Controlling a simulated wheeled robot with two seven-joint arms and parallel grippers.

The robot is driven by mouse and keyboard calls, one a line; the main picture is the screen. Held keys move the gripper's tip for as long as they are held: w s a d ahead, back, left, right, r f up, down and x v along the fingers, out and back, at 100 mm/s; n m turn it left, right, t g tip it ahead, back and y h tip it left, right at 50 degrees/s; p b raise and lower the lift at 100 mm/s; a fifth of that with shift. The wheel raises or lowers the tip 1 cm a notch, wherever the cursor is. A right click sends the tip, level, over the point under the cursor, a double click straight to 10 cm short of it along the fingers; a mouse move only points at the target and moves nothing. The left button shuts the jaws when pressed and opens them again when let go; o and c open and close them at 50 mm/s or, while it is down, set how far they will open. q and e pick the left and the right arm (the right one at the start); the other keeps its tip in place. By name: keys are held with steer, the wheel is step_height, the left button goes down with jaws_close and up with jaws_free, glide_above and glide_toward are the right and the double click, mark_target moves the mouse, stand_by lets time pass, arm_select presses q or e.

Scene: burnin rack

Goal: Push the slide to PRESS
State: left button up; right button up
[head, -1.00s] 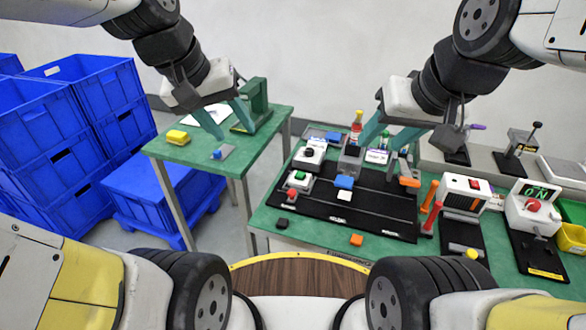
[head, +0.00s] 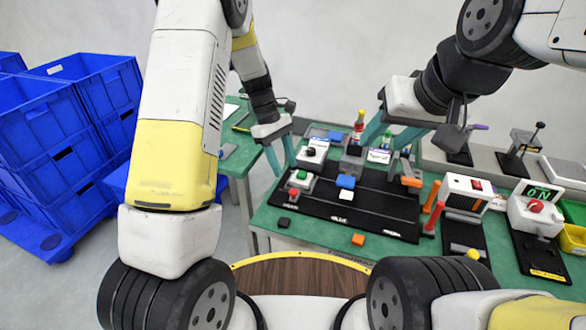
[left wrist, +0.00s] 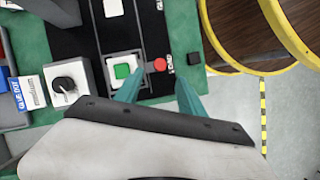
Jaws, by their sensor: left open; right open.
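A white block with a green top (head: 301,178) sits at the left end of a black track board (head: 375,205). A red knob (head: 293,192) is at its near side, by a label that seems to read LOAD. My left gripper (head: 287,172) is open just above and left of this block. In the left wrist view, the red knob (left wrist: 160,64) shows between the open fingertips, with the green-topped block (left wrist: 122,71) beside it. I cannot tell whether they touch. My right gripper (head: 378,148) is open above the board's back right part. The PRESS label is too small to read surely.
A white box with a black dial (head: 311,152) stands behind the block. A blue block (head: 345,181) and a white square (head: 345,195) are mid-board. A black square (head: 284,222) and an orange block (head: 358,240) lie on the green table in front. Blue crates (head: 60,130) stand left.

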mark_target(293, 190)
arm_select(q)
steer(key=x, duration=0.7)
steer(key=shift+s+d+f, duration=0.1)
steer(key=shift+d+f, duration=0.05)
steer(key=shift+f, duration=0.2)
steer(key=shift+c, duration=0.5)
jaws_close()
stand_by(0.5)
